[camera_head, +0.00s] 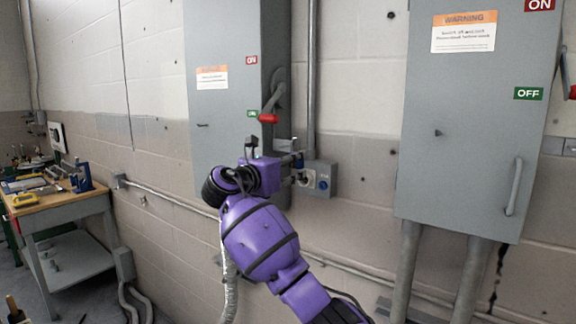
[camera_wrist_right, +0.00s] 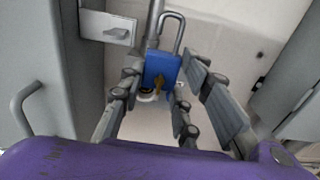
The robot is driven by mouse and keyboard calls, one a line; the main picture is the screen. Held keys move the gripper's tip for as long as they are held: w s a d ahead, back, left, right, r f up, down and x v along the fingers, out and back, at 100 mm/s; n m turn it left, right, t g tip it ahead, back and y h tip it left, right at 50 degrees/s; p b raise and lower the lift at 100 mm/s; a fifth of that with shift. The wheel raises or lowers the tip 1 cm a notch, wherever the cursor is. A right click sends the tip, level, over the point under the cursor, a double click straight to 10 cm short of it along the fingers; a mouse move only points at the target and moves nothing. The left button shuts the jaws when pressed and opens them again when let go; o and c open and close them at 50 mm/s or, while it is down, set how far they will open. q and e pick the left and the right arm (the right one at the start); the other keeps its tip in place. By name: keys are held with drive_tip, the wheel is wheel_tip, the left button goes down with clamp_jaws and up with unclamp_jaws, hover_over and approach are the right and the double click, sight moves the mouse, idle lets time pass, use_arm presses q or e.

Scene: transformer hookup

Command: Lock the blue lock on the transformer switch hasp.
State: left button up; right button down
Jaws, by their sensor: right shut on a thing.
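The blue lock (camera_wrist_right: 161,70) is between the fingers of my right gripper (camera_wrist_right: 160,88) in the right wrist view. Its metal shackle (camera_wrist_right: 173,28) points away from the gripper, and a brass key (camera_wrist_right: 158,84) shows on its face. I cannot tell whether the shackle is open or closed. In the head view my right gripper (camera_head: 292,162) is by the lower right edge of the left grey switch cabinet (camera_head: 222,130), below its red-ended lever (camera_head: 268,118). The hasp is not clear there. A metal plate with a small lever (camera_wrist_right: 110,28) shows near the lock. My left gripper is not seen.
A larger cabinet (camera_head: 465,150) hangs at right. A workbench (camera_head: 60,200) with tools stands at left.

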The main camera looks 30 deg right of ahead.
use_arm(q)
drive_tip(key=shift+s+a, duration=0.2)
use_arm(e)
drive_tip(key=shift+w+a, duration=0.35)
drive_tip(key=shift+w, duration=0.4)
drive_tip(key=shift+w+a, duration=0.35)
drive_tip(key=shift+w, duration=0.4)
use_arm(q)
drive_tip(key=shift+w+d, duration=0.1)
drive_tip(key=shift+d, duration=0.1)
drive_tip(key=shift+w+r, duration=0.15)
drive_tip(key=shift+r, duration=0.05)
use_arm(e)
drive_tip(key=shift+r, duration=0.1)
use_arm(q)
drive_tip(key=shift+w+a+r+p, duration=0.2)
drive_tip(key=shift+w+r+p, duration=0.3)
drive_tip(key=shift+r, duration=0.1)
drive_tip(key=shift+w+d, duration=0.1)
